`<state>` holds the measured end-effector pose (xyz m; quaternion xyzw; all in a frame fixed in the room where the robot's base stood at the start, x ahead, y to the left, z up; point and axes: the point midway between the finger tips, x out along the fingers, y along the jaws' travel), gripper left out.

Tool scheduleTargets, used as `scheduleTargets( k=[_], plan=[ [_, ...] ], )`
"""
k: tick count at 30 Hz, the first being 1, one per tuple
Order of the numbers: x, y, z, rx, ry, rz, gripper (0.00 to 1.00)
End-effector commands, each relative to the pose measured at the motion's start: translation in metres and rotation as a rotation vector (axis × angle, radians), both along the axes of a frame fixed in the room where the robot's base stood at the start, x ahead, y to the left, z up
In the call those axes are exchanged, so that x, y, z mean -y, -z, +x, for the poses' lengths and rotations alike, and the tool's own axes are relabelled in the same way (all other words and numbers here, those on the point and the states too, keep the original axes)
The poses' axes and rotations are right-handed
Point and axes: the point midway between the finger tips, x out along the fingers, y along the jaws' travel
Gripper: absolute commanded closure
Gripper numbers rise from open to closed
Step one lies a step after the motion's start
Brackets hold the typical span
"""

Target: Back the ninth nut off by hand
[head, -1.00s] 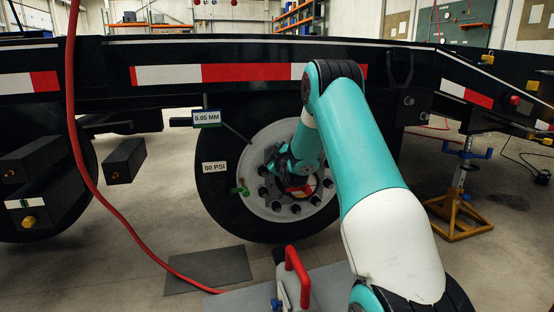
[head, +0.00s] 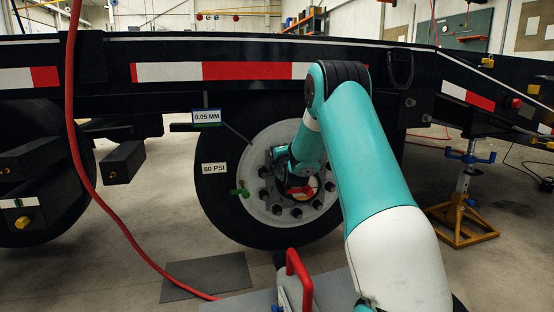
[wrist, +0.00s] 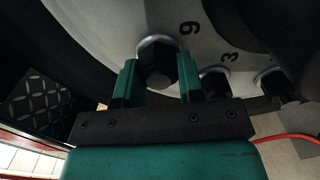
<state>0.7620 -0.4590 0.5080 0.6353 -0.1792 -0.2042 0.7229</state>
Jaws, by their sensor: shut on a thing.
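The dark hex nut (wrist: 158,64) sits on its stud on the pale wheel rim in the wrist view. A number that reads as 9 or 6 is marked beside it. My gripper (wrist: 160,80) is shut on this nut, with one green finger at each side. In the head view the pale rim (head: 258,212) carries a ring of dark nuts inside a black tyre (head: 222,205).
A neighbouring nut (wrist: 213,84) marked 3 stands right of my gripper. A green clip (head: 240,190) is on the rim's left. A red hose (head: 88,170) hangs at left. A red handle (head: 299,275) stands in front, and a yellow jack stand (head: 462,222) at right.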

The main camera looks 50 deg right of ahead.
Motion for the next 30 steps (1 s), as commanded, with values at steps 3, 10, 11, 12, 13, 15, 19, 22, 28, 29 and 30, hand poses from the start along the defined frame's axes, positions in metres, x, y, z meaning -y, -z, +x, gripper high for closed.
scheduleTargets(
  k=[3, 10, 11, 12, 13, 15, 19, 22, 28, 29, 30],
  plan=[
    [0.0005, -0.0004, 0.0007, -0.019, -0.001, -0.039, 0.89],
    [0.0006, -0.0007, 0.0007, -0.041, 0.000, -0.075, 0.89],
    [0.0006, -0.0007, 0.0007, -0.043, 0.000, -0.077, 0.89],
    [0.0006, -0.0008, 0.0007, -0.044, 0.000, -0.079, 0.89],
    [0.0006, -0.0008, 0.0007, -0.044, 0.000, -0.079, 0.89],
    [0.0005, -0.0009, 0.0007, -0.044, 0.000, -0.080, 0.89],
    [0.0005, -0.0010, 0.0007, -0.044, 0.000, -0.079, 0.89],
    [0.0005, -0.0010, 0.0007, -0.044, 0.000, -0.079, 0.89],
    [0.0005, -0.0003, 0.0004, -0.045, 0.000, -0.077, 0.39],
    [0.0003, -0.0002, 0.0004, -0.045, 0.000, -0.077, 0.39],
    [0.0003, -0.0001, 0.0004, -0.045, 0.000, -0.077, 0.39]
  ],
)
